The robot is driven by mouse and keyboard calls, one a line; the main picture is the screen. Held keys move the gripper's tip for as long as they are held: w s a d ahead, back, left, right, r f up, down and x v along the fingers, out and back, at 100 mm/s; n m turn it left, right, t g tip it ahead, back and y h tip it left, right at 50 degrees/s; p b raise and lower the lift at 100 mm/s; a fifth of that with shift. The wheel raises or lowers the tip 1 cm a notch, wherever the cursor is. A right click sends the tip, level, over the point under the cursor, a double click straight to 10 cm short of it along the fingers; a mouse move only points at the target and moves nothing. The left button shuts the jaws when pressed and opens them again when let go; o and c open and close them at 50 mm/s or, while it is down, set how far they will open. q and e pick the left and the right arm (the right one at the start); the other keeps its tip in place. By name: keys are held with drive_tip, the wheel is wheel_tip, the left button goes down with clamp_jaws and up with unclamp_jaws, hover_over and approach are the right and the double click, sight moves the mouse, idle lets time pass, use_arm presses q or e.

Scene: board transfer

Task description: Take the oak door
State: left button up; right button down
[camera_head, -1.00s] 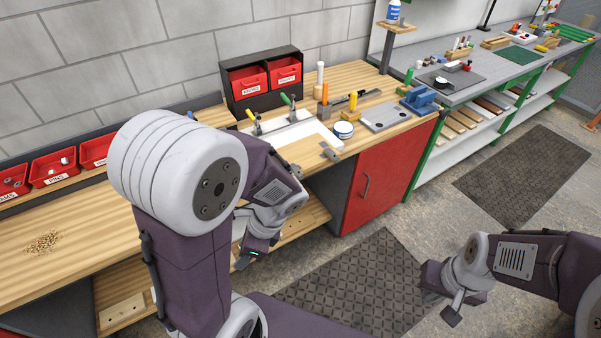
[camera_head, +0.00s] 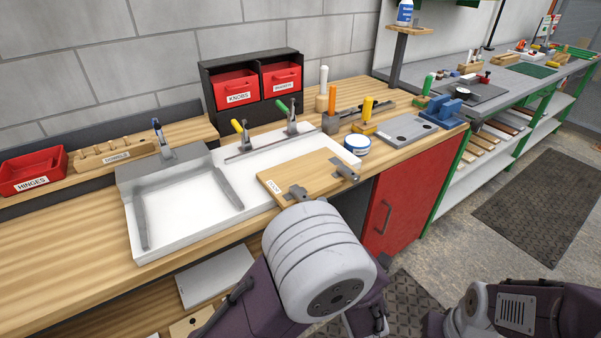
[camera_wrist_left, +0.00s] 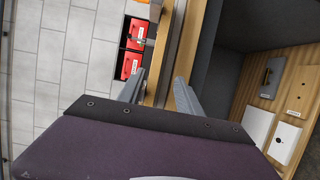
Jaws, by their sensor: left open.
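A light wooden door board (camera_head: 308,176) lies flat on the white assembly bed, its front edge near the bench front. On the lower shelf, a pale board (camera_head: 215,275) and a wooden board with holes (camera_head: 192,322) show.
A white tray with raised walls (camera_head: 137,238) stands left of the door board. Clamps (camera_head: 243,135), a round tin (camera_head: 357,146) and a grey plate (camera_head: 405,130) lie nearby. The left wrist view shows labelled boards (camera_wrist_left: 258,125) inside an open shelf. Bare bench (camera_head: 60,240) is free at left.

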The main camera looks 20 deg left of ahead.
sight(318, 194)
use_arm(q)
drive_tip(key=x, duration=0.3)
drive_tip(key=shift+w+d+r+b, duration=0.15)
drive_tip(key=shift+r+b, duration=0.1)
drive_tip(key=shift+b, duration=0.15)
drive_tip(key=b+x, duration=0.1)
drive_tip(key=x, duration=0.4)
drive_tip(key=shift+r, duration=0.15)
drive_tip(key=shift+d+r, duration=0.1)
drive_tip(key=shift+c, duration=1)
clamp_jaws()
use_arm(e)
drive_tip(key=shift+s+d+f, duration=0.1)
drive_tip(key=shift+s+f, duration=0.1)
drive_tip(key=shift+f, duration=0.25)
drive_tip(key=shift+s+d+f, duration=0.1)
drive_tip(key=shift+s+f, duration=0.1)
drive_tip(key=shift+f, duration=0.25)
